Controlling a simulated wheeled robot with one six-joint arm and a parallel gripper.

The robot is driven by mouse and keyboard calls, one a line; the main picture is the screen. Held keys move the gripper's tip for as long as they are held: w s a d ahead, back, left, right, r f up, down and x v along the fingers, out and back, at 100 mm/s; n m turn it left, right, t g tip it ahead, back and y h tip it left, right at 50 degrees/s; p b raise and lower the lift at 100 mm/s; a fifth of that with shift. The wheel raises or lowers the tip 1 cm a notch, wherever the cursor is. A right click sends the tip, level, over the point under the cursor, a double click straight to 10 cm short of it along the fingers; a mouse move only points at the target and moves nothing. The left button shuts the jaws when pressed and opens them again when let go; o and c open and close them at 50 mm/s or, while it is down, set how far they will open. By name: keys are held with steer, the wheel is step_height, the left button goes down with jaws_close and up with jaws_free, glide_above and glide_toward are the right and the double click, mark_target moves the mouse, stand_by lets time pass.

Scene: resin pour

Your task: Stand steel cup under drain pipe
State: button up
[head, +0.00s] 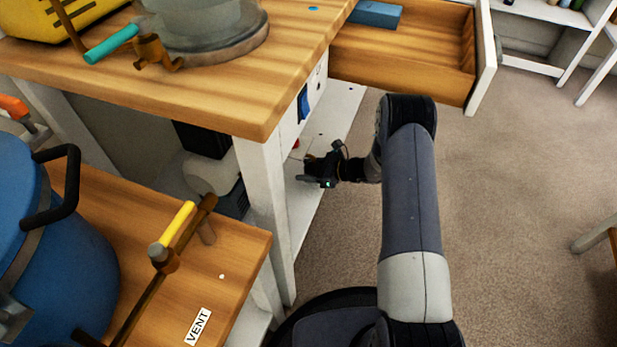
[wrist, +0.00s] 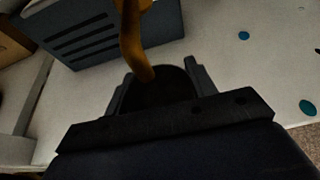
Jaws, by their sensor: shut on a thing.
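In the wrist view my gripper (wrist: 158,80) is shut on a dark, round, open-topped thing, which I take for the steel cup (wrist: 168,92). One finger is on each side of it, and the inside is in deep shadow. A brass-coloured drain pipe (wrist: 133,38) comes down from the top, its lower end overlapping the cup's mouth in the picture. I cannot tell the height between them or whether the cup touches the shelf. In the head view my gripper (head: 318,178) reaches in at the lower shelf under the wooden bench; the cup and this pipe are not clear there.
A blue-grey slotted housing (wrist: 95,35) stands behind the pipe. The pale shelf (wrist: 225,60) to the right is mostly bare, with teal spots. In the head view, a bench leg (head: 265,215) stands left of my gripper, and an open drawer (head: 400,60) juts out above.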

steer(key=shift+f+b, duration=0.55)
steer(key=shift+f, duration=1)
steer(key=shift+f, duration=0.1)
steer(key=shift+f, duration=0.15)
steer(key=o, duration=1)
steer(key=shift+d+r, duration=0.1)
steer(key=shift+r, duration=0.3)
steer(key=p+v, duration=0.3)
steer(key=v, duration=0.8)
steer(key=shift+s+d, duration=0.25)
steer(key=shift+d, duration=0.1)
